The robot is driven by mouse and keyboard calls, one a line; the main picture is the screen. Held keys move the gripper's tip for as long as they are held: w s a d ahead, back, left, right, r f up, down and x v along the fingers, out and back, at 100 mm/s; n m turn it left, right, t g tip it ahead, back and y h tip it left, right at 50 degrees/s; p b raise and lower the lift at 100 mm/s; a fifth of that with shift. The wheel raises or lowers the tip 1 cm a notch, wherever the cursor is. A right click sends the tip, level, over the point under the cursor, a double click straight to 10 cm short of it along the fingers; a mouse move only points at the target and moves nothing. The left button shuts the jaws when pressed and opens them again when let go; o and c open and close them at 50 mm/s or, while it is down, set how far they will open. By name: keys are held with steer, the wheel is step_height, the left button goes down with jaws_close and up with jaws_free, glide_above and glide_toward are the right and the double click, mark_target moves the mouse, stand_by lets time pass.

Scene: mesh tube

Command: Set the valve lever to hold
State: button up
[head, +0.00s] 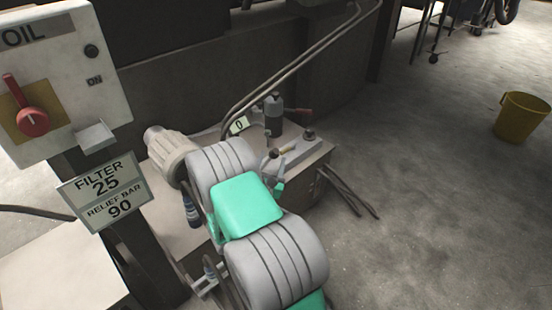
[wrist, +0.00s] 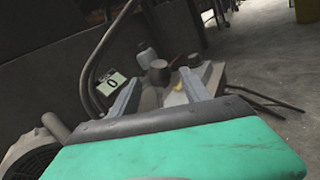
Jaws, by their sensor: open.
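A lever with a dark red grip (head: 298,111) sticks out to the right of a dark upright cylinder (head: 273,108) on the hydraulic unit; I take it for the valve lever. No "hold" mark is legible. My gripper (head: 283,168) is above the unit's top, nearer to me than the red grip, and partly hidden by my arm. In the wrist view my gripper (wrist: 160,76) has its two grey fingers apart, with nothing held.
An OIL panel (head: 60,55) with a red rotary switch (head: 32,121) stands at left. Below it a sign (head: 104,191) reads FILTER 25, RELIEF BAR 90. A small display (head: 239,125) reads 0. Pipes (head: 300,58) rise behind the unit. A yellow bucket (head: 522,116) stands on open floor.

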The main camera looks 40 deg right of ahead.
steer(key=x, duration=0.6)
steer(key=shift+d, duration=0.2)
steer(key=shift+w+r, duration=0.15)
steer(key=shift+c, duration=0.2)
jaws_close()
stand_by(0.7)
